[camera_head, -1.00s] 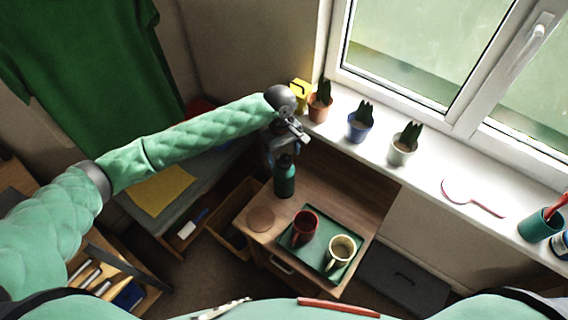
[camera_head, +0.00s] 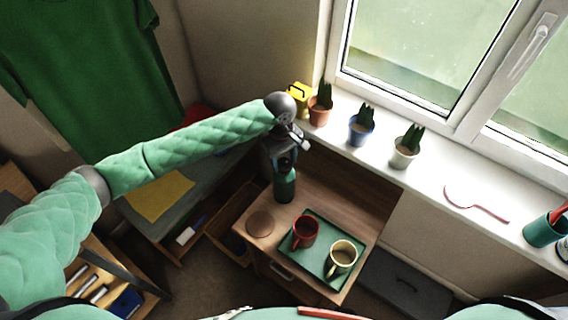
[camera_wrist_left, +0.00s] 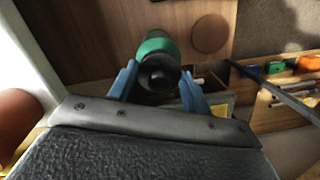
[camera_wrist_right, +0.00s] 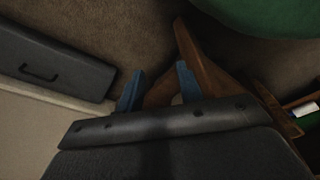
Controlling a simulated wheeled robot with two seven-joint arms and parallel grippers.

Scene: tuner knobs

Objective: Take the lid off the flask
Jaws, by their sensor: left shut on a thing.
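The green flask (camera_head: 285,186) stands upright on the wooden cabinet top. Its dark lid (camera_wrist_left: 158,73) is on it and faces the left wrist camera. My left gripper (camera_head: 285,163) comes down from above and is shut on the lid. In the left wrist view, its blue fingers (camera_wrist_left: 158,80) lie on both sides of the lid. The gripper partly hides the lid in the head view. My right gripper (camera_wrist_right: 159,88) is open and empty, with brown floor and wooden parts beyond it; it is not in the head view.
A round brown coaster (camera_head: 260,224) lies in front of the flask. A green tray (camera_head: 322,275) with a red mug (camera_head: 305,232) and a cream mug (camera_head: 342,257) is to its right. Potted plants (camera_head: 361,125) line the windowsill behind.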

